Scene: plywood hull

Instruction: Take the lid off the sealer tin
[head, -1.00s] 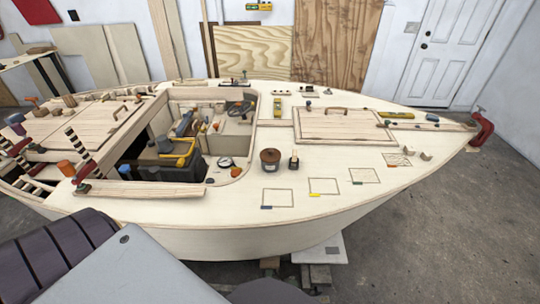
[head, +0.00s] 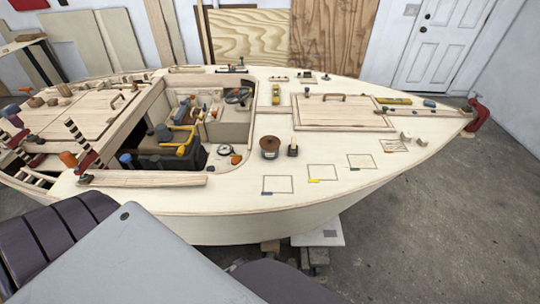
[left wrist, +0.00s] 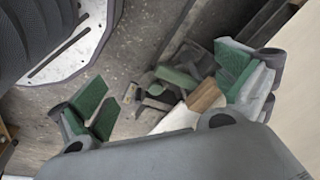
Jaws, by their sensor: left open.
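The sealer tin appears to be the small round tin with a brown top (head: 269,147) standing upright on the pale plywood foredeck, just right of the open cockpit. Its brown top looks seated on it. A small dark block-like item with a pale upright part (head: 293,149) stands close to its right. My left gripper (left wrist: 165,90) shows only in its wrist view. Its green-padded fingers are spread with nothing between them, above the floor and apart from the tin. My right gripper is in neither view.
The plywood hull (head: 230,228) fills the middle. A wooden strip (head: 150,179) lies along its near edge. A hatch with a handle (head: 340,112) lies behind. In the wrist view, wood pieces (left wrist: 207,95) lie low beyond the fingers.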

